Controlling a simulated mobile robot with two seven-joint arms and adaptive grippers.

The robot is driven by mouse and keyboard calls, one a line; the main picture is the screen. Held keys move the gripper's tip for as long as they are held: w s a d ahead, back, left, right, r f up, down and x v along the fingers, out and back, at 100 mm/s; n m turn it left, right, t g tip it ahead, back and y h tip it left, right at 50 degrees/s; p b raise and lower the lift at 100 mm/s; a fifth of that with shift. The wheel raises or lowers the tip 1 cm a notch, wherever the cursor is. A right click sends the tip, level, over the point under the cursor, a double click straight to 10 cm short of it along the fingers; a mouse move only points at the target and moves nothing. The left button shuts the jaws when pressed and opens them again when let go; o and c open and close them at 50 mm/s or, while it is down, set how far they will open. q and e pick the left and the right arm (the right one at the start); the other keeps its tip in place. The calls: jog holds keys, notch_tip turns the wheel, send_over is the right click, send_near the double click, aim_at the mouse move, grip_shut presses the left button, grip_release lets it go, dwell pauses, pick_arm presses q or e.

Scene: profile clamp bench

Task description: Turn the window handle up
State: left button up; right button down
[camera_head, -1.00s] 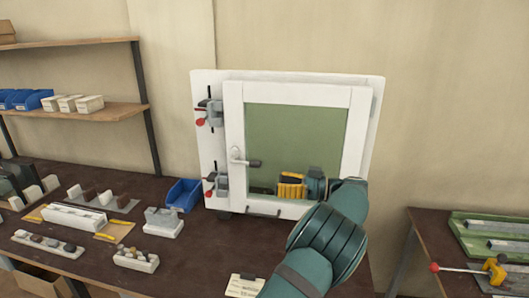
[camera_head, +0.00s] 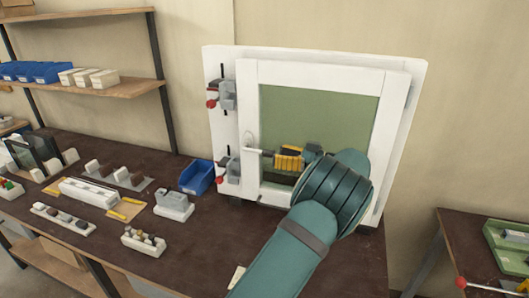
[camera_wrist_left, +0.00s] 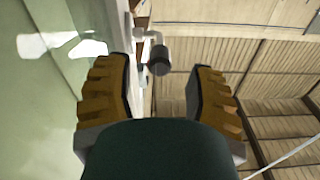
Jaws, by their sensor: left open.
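The window handle (camera_head: 250,146) sits on the left side of the white window frame (camera_head: 247,95), its lever pointing right, roughly level, with a dark grip at its end. My left gripper (camera_head: 276,160) has yellow fingers and is in front of the pane, just right of the grip. In the left wrist view, the dark grip (camera_wrist_left: 158,60) shows between the two open fingertips (camera_wrist_left: 160,78), with gaps on both sides. I cannot tell how deep it reaches between them. My left arm hides the lower right of the window. The right gripper is not in view.
Two clamps with red knobs, an upper (camera_head: 224,94) and a lower (camera_head: 228,172), stand left of the window frame. A blue bin (camera_head: 197,177) and several small fixtures lie on the dark bench (camera_head: 190,236) to the left. A shelf (camera_head: 120,90) stands behind.

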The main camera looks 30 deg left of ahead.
aim_at(267, 153)
pick_arm(q)
jog(key=shift+x, duration=2.6)
jog(key=shift+c, duration=0.4)
grip_shut()
